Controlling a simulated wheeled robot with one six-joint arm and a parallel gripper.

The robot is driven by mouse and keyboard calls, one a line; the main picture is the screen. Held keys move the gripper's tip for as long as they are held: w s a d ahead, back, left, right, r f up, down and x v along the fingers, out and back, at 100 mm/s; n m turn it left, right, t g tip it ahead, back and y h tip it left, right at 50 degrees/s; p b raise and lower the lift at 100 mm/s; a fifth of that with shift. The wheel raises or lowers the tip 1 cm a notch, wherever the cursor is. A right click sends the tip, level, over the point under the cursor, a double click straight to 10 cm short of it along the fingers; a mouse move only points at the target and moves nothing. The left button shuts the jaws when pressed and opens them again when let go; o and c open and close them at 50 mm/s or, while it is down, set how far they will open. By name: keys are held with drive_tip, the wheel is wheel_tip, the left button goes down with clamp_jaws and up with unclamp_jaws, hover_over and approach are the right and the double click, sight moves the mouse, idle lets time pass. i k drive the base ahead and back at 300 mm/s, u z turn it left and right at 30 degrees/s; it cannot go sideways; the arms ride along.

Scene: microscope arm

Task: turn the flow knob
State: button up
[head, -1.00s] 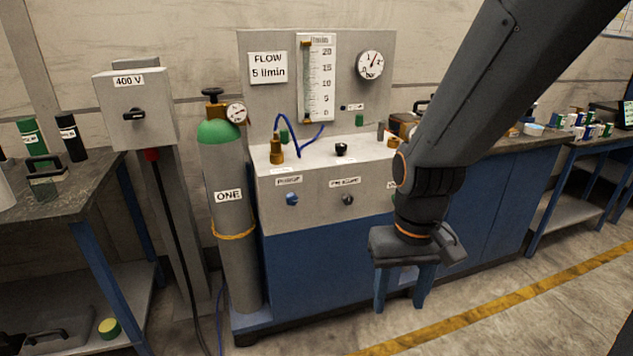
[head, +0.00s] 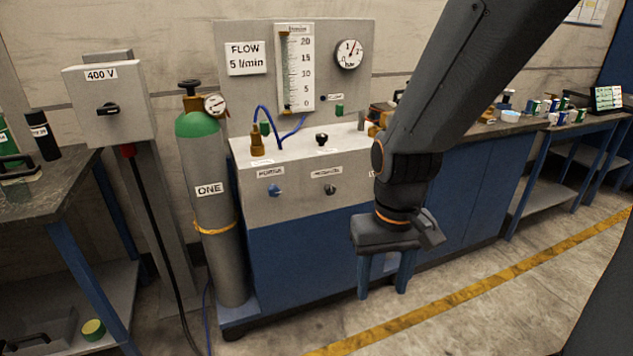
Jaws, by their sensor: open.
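The grey-and-blue flow bench has a flow card (head: 246,58) reading 5 l/min and an upright flow tube (head: 294,70) with a scale on its back panel. On its front are a blue knob (head: 274,190) under a label that seems to read PURGE and a dark knob (head: 329,189) under a label that looks like PRESSURE. A third label to their right is mostly hidden by my arm, so I cannot see any flow knob there. My gripper (head: 382,290) points down, open and empty, its two blue fingers apart in front of the bench's blue lower front.
A grey gas cylinder (head: 208,240) with a green shoulder stands at the bench's left end. Further left are a 400 V switch box (head: 107,105) and a side table (head: 50,193). A pressure dial (head: 349,54) sits upper right on the panel. The floor in front is clear.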

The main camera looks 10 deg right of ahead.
sight(322, 137)
drive_tip(key=k, duration=0.6)
drive_tip(key=u, duration=0.55)
drive_tip(key=i, duration=1)
drive_tip(key=z, duration=0.65)
drive_tip(key=i, duration=0.55)
drive_tip(key=z, duration=0.6)
